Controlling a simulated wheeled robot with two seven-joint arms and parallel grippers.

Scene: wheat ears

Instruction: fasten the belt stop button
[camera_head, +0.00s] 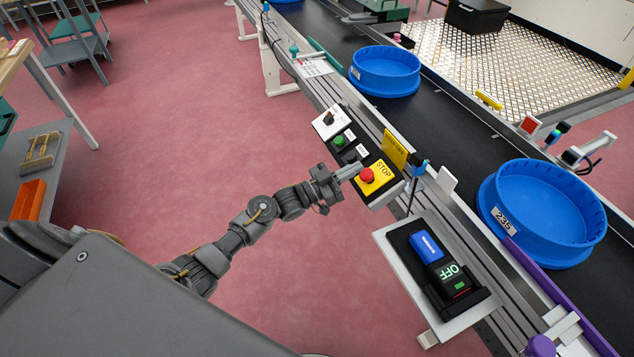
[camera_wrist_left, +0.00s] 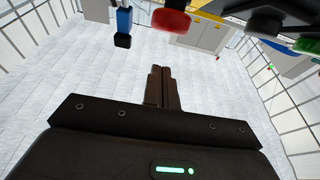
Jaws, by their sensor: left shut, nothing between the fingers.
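The red stop button (camera_head: 367,175) sits on a yellow plate (camera_head: 380,172) marked STOP, at the near end of the control box along the conveyor. My left gripper (camera_head: 357,170) is shut and empty, with its fingertips close to the red button on its left side. I cannot tell from the head view whether they touch. In the left wrist view the red button (camera_wrist_left: 171,21) shows at the top, and the shut fingers (camera_wrist_left: 162,88) appear below it with a visible gap in the picture. My right gripper is not in view.
The control box also carries a green button (camera_head: 339,141) and a dark rotary switch (camera_head: 328,118). A tray (camera_head: 393,243) with a blue and black device showing OFF is close by. Blue tubs (camera_head: 385,70) stand on the belt (camera_head: 455,135).

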